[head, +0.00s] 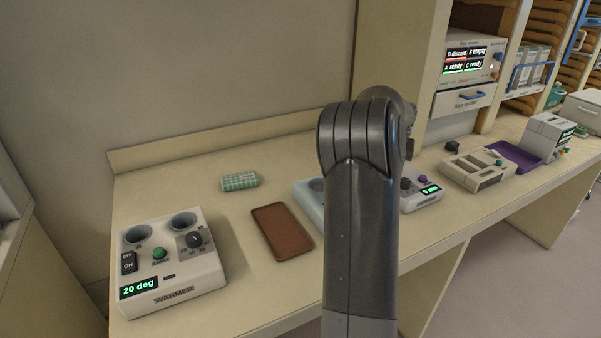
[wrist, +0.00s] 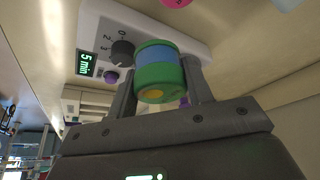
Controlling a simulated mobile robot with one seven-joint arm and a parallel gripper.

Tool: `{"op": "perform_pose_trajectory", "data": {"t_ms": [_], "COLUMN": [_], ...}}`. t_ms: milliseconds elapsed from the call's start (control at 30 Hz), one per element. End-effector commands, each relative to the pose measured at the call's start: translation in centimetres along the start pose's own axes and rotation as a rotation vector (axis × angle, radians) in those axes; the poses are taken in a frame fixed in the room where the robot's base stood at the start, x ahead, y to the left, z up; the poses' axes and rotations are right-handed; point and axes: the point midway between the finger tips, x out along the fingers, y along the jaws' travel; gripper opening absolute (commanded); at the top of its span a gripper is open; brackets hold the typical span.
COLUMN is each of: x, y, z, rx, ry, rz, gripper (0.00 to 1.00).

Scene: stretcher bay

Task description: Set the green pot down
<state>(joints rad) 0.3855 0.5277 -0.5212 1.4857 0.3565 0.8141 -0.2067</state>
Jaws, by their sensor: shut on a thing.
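The green pot (wrist: 160,76), with a blue band around its side, is between the two fingers of my gripper (wrist: 161,84) in the wrist view. The gripper is shut on it. A white device with a dial, a purple button and a green "5 min" display (wrist: 84,64) lies beyond the pot in that view. I cannot tell whether the pot touches it. In the head view my arm hides the gripper and the pot.
A warmer (head: 172,268) showing "20 deg" stands at the left of the bench. A brown tray (head: 282,231) and a green checked packet (head: 239,181) lie right of it. A pale blue tray (head: 308,194) is partly behind my arm. A purple tray (head: 516,156) lies farther right.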

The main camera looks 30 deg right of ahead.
Motion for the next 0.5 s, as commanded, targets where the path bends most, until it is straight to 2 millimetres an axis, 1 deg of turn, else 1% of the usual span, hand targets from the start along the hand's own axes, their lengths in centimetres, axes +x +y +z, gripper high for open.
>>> {"op": "perform_pose_trajectory", "data": {"t_ms": [100,167,267,367,400,467,500], "x": [-0.1,0.0,0.1,0.3,0.3,0.3,0.2], "y": [0.0,-0.6,-2.7,-6.7,-8.7,-11.9,-14.1], "z": [0.0,0.0,-0.1,-0.2,-0.2,0.0,0.2], "rx": [-0.002,-0.01,-0.043,-0.102,-0.133,-0.18,-0.214], "ry": [0.0,-0.001,-0.003,-0.006,-0.007,-0.008,-0.009], "rz": [-0.001,-0.004,-0.016,-0.038,-0.049,-0.067,-0.08], "gripper": [0.23,0.23,0.23,0.23,0.23,0.23,0.23]}}
